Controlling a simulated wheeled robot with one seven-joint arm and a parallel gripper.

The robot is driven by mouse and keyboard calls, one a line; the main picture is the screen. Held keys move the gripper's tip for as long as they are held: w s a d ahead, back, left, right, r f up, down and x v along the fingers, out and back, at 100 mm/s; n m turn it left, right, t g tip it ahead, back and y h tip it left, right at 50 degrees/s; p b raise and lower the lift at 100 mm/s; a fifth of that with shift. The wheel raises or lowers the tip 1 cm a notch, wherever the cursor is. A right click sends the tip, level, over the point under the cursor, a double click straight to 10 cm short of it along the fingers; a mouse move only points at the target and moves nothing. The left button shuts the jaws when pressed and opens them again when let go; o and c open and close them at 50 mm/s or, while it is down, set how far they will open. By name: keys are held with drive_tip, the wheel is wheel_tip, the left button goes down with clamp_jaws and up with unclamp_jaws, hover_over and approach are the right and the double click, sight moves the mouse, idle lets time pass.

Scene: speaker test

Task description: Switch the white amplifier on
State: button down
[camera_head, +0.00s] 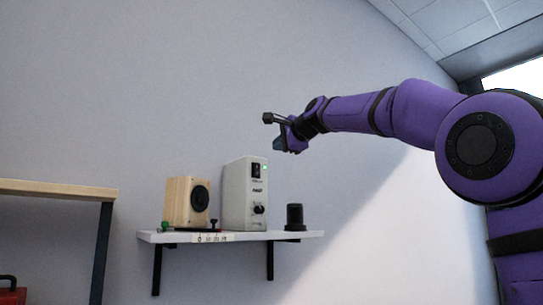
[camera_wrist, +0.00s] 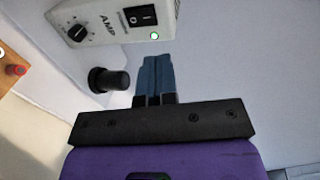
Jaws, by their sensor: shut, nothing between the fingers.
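The white amplifier (camera_head: 238,197) stands upright on a wall shelf in the head view. In the wrist view the amplifier (camera_wrist: 103,20) shows at the top, turned, with "AMP" lettering and a black knob (camera_wrist: 80,33). Its black rocker switch (camera_wrist: 140,15) has white marks; a small green light (camera_wrist: 155,36) beside it looks lit. The green light also shows in the head view (camera_head: 264,167). My gripper (camera_head: 278,145) is above and right of the amplifier, apart from it. Its blue fingers (camera_wrist: 156,62) are shut and empty, pointing toward the switch side in the wrist view.
A wooden speaker (camera_head: 182,200) stands left of the amplifier and a black cylinder (camera_head: 294,216) right of it, on the white shelf (camera_head: 284,235). A wooden-topped table (camera_head: 60,190) is at the left, a red case (camera_head: 12,294) below it. The wall above the shelf is bare.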

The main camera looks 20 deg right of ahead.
drive_tip(key=shift+s+d+r, duration=0.2)
drive_tip(key=shift+s+r, duration=0.1)
drive_tip(key=shift+s, duration=0.3)
drive_tip(key=shift+s+d+r, duration=0.2)
drive_tip(key=shift+s+r, duration=0.1)
drive_tip(key=shift+s, duration=0.3)
drive_tip(key=s+d+f+n+g+h, duration=0.2)
drive_tip(key=s+f+n+g, duration=0.3)
drive_tip(key=s+f, duration=1.4)
drive_tip(key=s+d+f+n+g+h, duration=0.2)
drive_tip(key=s+f+n, duration=0.7)
drive_tip(key=s+f, duration=1.1)
wheel_tip(320, 180, down, 8)
drive_tip(key=g+h, duration=0.1)
drive_tip(key=g, duration=0.1)
drive_tip(key=shift+g, duration=0.4)
